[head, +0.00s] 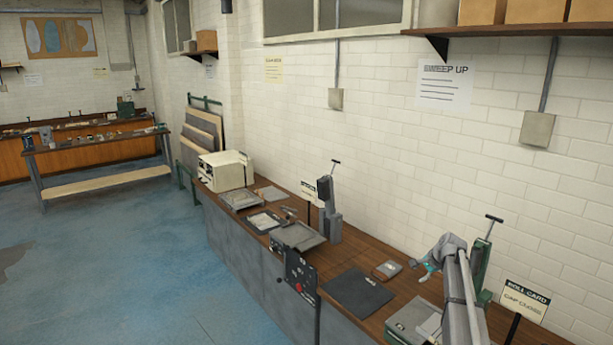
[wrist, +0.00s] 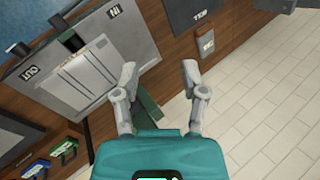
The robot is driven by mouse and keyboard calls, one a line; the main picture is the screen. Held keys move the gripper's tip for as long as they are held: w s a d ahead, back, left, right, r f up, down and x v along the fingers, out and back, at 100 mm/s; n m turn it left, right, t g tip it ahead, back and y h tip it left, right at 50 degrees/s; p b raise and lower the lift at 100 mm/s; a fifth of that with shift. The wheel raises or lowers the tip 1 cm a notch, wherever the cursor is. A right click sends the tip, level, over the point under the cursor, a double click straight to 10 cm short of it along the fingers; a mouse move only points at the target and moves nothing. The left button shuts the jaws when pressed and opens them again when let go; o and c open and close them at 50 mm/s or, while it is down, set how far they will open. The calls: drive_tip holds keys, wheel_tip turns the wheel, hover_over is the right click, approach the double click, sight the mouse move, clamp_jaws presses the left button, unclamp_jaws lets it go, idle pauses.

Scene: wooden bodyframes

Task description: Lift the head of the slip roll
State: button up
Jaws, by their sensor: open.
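The machine beside the ROLL CARD sign, which I take to be the slip roll, has a green upright (head: 481,256) with a T-shaped handle (head: 494,217) and a grey body (head: 404,322). My arm hides part of it. In the wrist view a grey plate (wrist: 83,72) with IN and OUT labels lies at upper left. A green bar (wrist: 149,113) shows between and below my fingers. My gripper (wrist: 158,72) is open, with nothing visibly held between its fingers. In the head view my gripper (head: 417,270) hangs left of the green upright; contact cannot be told.
The ROLL CARD sign (head: 525,300) stands right of my arm. A dark mat (head: 357,292) and a small grey box (head: 387,270) lie on the bench to the left. Another machine with a grey upright (head: 327,208) stands farther along. The blue floor (head: 150,260) is clear.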

drive_tip(key=s+a+f+n+g+h+b, duration=0.1)
drive_tip(key=s+a+f+n+b, duration=0.3)
drive_tip(key=s+a, duration=0.3)
drive_tip(key=s+a+f+n+g+h+b, duration=0.1)
drive_tip(key=s+a+f+n+b, duration=0.4)
drive_tip(key=s, duration=1.1)
drive_tip(key=s+a+f+n+g+h+b, duration=0.1)
drive_tip(key=s+a+f+n+g+b, duration=0.2)
drive_tip(key=s+a+f, duration=0.5)
drive_tip(key=s+a+n+b, duration=0.1)
drive_tip(key=s+a+n, duration=0.1)
drive_tip(key=s, duration=0.2)
drive_tip(key=shift+s+a+f+b, duration=0.2)
drive_tip(key=shift+s+a+b, duration=0.15)
drive_tip(key=shift+a, duration=0.05)
